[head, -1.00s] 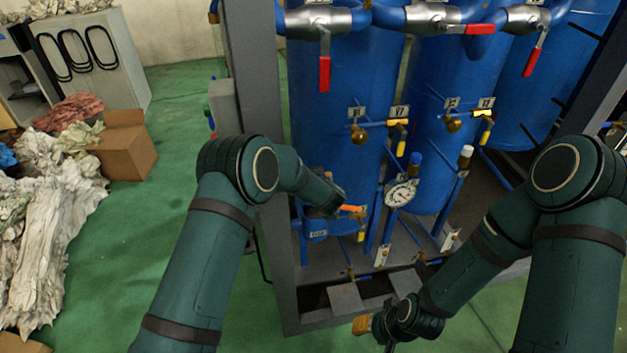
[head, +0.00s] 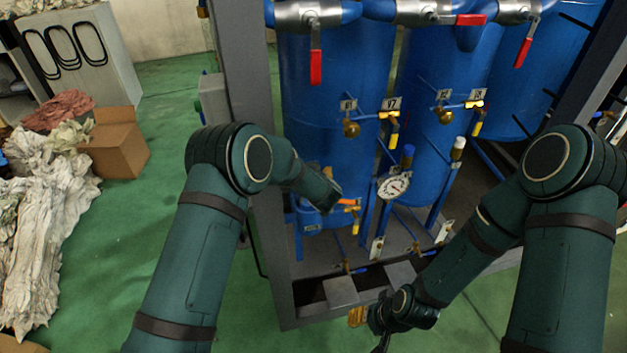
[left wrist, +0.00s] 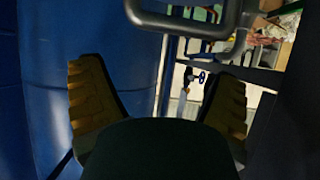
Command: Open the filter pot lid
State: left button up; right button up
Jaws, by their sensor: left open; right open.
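A small blue pot (head: 318,219) with a white label stands low at the front left of the frame; I take it to be the filter pot. Its top is largely hidden by my left wrist, so I cannot tell how its lid sits. My left gripper (left wrist: 157,75) is over the pot. In the left wrist view its yellow ridged fingers are wide apart, with a bent grey bar (left wrist: 185,30) ahead of them; I cannot tell whether this is the lid's handle. My right gripper (head: 357,316), yellow-padded and open, hangs low in front of the frame, away from the pot.
Tall blue tanks (head: 335,85) with red-handled valves stand behind the pot. A pressure gauge (head: 393,186) and yellow-handled valves are close to its right. A grey frame post (head: 245,90) rises at its left. Green floor (head: 110,235) is free at left, past cloths and a cardboard box (head: 116,143).

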pick_arm(q)
jog(key=v, duration=1)
jog(key=shift+s+d, duration=0.1)
